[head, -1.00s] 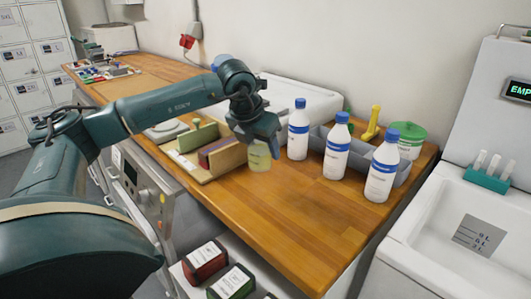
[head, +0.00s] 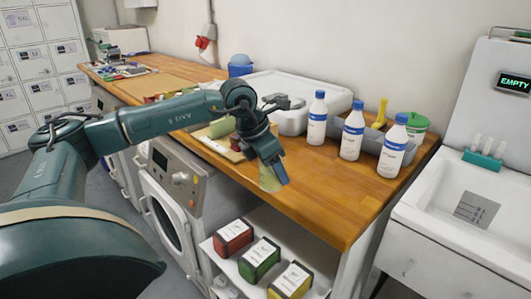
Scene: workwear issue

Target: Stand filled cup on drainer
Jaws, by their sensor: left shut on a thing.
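My left gripper (head: 270,157) is shut on a pale yellow-green cup (head: 268,180), which hangs upright below the fingers near the front edge of the wooden counter. The fingers hide its upper part, and I cannot see its contents. I cannot tell whether its base touches the counter. No drainer is clearly recognisable. A white sink unit (head: 411,214) stands at the right, with a grey marked plate (head: 478,210) on its basin wall. My right gripper is out of view.
Three white bottles with blue caps (head: 352,136) stand by a grey tray. Bare counter (head: 325,200) lies right of the cup. Red, green and yellow boxes (head: 260,258) sit on the shelf below.

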